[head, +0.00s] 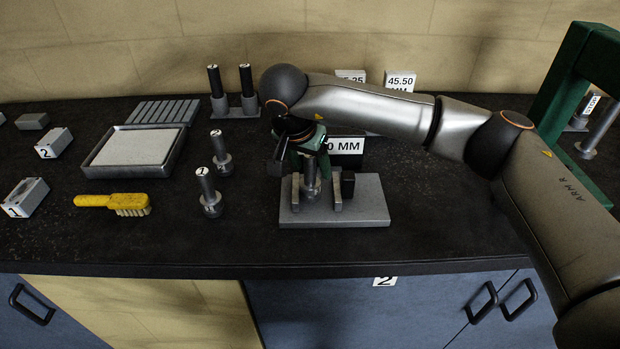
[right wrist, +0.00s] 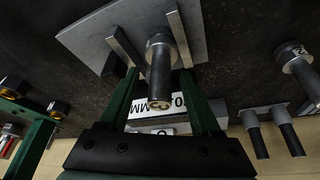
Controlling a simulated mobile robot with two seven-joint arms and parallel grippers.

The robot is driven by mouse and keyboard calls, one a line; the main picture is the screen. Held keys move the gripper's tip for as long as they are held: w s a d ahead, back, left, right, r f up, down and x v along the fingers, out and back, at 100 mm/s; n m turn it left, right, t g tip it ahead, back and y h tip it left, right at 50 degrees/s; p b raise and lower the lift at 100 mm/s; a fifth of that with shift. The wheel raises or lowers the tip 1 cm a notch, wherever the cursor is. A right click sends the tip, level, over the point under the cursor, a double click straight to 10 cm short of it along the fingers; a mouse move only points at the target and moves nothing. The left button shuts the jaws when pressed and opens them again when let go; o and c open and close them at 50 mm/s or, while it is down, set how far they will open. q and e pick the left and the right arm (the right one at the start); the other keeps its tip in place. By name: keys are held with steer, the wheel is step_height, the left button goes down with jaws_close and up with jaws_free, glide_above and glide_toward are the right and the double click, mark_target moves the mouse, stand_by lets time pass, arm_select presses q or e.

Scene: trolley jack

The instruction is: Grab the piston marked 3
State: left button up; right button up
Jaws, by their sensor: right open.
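The piston marked 3 (right wrist: 159,72) stands upright on a grey fixture plate (right wrist: 85,35), between two upright blocks. Its numbered end faces the right wrist camera. In the head view the lower part of this piston (head: 311,178) shows under my right gripper (head: 311,158), which hides its top. The fixture plate (head: 362,205) lies near the counter's front edge. My right gripper (right wrist: 158,78) is open, with one green finger on each side of the piston and visible gaps between. My left gripper is not in view.
Piston 2 (head: 222,155) and piston 1 (head: 209,190) stand left of the fixture. A yellow brush (head: 115,203), a tray (head: 97,170) and numbered blocks lie further left. Two black-topped rods (head: 232,90) stand behind. A green frame (head: 565,85) rises at right.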

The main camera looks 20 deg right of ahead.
steer(key=shift+f, duration=0.1)
steer(key=shift+c, duration=0.3)
jaws_close()
stand_by(1.0)
